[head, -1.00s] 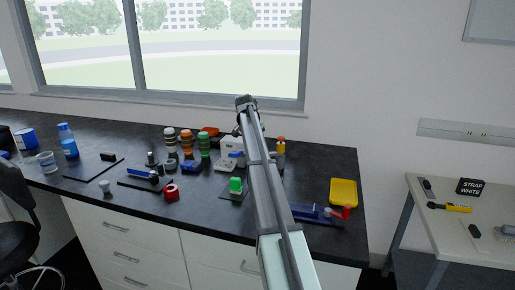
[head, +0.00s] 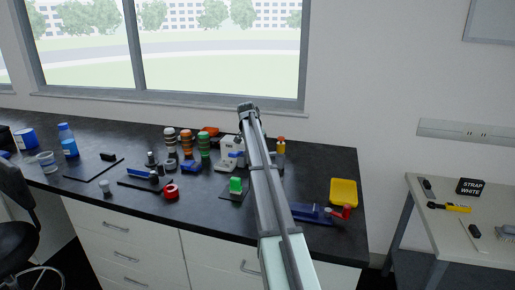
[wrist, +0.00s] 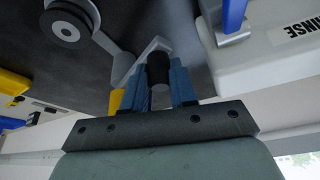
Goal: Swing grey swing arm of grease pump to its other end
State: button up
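In the wrist view, the grey swing arm (wrist: 122,60) runs from a round grey pivot (wrist: 67,31) at the upper left to a black grip (wrist: 158,70) at its free end. My gripper (wrist: 160,84) has its two blue fingers on either side of this black grip, with no clear gap seen between them and it. In the head view, my gripper (head: 248,108) is at the far end of my arm, over the back of the dark bench. The grease pump and its swing arm cannot be picked out there, as my arm covers that area.
A white RINSE box (wrist: 275,45) with a blue lever stands close on the right in the wrist view. A window is behind.

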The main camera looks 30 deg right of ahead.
grip_shut()
jog(key=shift+s, duration=0.15)
jog(key=s+n+y, duration=0.1)
jog(key=s+n, duration=0.2)
jog(key=s+d+n+t+y, duration=0.1)
jog(key=s+n, duration=0.2)
jog(key=s+n+t+y, duration=0.1)
jog(key=s+n, duration=0.2)
jog(key=shift+d+n, duration=0.15)
jog(key=shift+n, duration=0.25)
jog(key=shift+s+d+n+y, duration=0.25)
jog(key=shift+s+d+n, duration=0.15)
jog(key=shift+n, duration=0.3)
jog(key=shift+s+d+n+y, duration=0.25)
jog(key=shift+s+d+n, duration=0.15)
jog(key=shift+n, duration=0.3)
jog(key=o, duration=0.6)
grip_release()
jog(key=shift+c, duration=0.2)
